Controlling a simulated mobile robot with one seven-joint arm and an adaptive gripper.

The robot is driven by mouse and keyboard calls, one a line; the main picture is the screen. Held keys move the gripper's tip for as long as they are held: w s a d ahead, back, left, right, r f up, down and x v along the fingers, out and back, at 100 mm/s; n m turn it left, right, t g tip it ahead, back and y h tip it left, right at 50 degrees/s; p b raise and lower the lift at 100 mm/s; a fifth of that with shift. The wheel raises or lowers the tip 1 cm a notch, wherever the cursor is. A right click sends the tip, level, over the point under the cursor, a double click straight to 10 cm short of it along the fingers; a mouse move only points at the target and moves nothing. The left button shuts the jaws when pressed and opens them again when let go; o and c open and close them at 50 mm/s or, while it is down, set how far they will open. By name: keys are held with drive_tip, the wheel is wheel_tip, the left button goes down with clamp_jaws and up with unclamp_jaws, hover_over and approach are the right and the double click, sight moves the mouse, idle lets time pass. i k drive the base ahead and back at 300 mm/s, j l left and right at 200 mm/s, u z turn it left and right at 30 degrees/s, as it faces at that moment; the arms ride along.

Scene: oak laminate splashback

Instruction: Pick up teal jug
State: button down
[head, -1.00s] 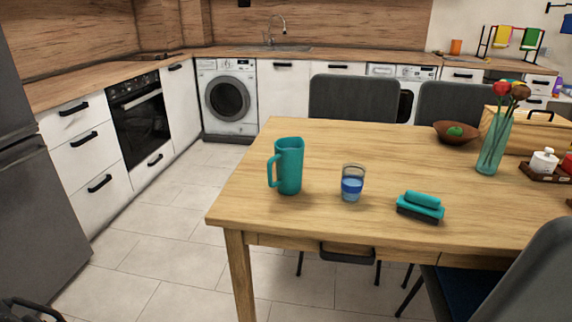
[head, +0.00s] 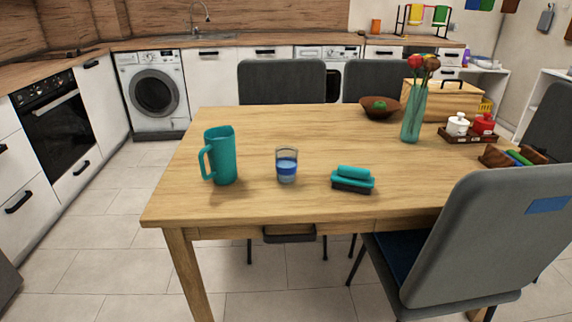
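The teal jug (head: 222,158) stands upright on the wooden table (head: 260,208), near its left end, with its handle facing left. A glass with blue liquid (head: 287,166) stands to its right, apart from it. My gripper does not show in the head view.
A teal-topped brush (head: 353,180) lies right of the glass. Further back are a teal vase with flowers (head: 413,112), a brown bowl (head: 380,106) and a wooden box (head: 440,101). A grey chair (head: 465,235) blocks the front right. The floor left of the table is clear.

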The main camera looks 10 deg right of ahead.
sight(220, 148)
drive_tip(key=i+l+z, duration=0.15)
drive_tip(key=i+z, duration=0.4)
drive_tip(key=z, duration=0.2)
